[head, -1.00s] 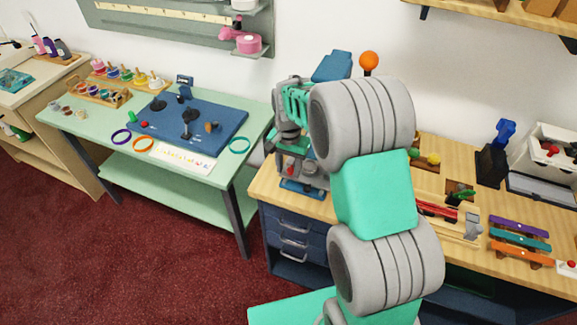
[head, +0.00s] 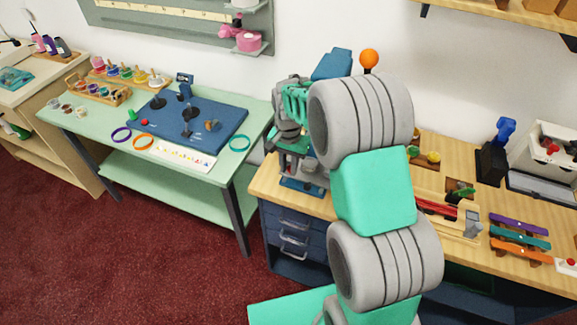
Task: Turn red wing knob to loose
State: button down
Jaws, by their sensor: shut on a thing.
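My gripper (head: 291,148) is pointed down at the left end of the wooden workbench, over a grey device on a blue base (head: 301,187). My own arm covers much of this spot. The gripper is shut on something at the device. The fingertips are small and partly hidden. I cannot clearly make out the red wing knob or its loose mark, and I cannot read which way the knob points.
The wooden workbench (head: 262,187) also bears red rods (head: 437,207), coloured bars (head: 519,236) and a white box (head: 548,145) at the right. The green table (head: 68,119) at the left holds a blue board (head: 222,118). An orange ball (head: 369,59) stands behind my arm.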

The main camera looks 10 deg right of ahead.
jog(key=shift+n, duration=0.4)
jog(key=n+b, duration=0.2)
jog(key=n, duration=0.1)
jog(key=shift+s+d+f+n, duration=0.1)
jog(key=shift+d+n, duration=0.2)
jog(key=n, duration=0.1)
jog(key=n+b, duration=0.1)
jog(key=n, duration=0.2)
jog(key=shift+d+n, duration=0.25)
jog(key=shift+n, duration=0.05)
jog(key=n, duration=0.2)
jog(key=n+b, duration=0.1)
jog(key=n, duration=0.1)
jog(key=shift+d, duration=0.3)
jog(key=shift+w+d+n+b, duration=0.15)
jog(key=shift+n+b, duration=0.1)
jog(key=shift+n, duration=1)
jog(key=shift+w+d+n+b, duration=0.1)
jog(key=shift+w+n+b, duration=0.1)
jog(key=shift+n, duration=1.05)
jog(key=c, duration=1.3)
grip_release()
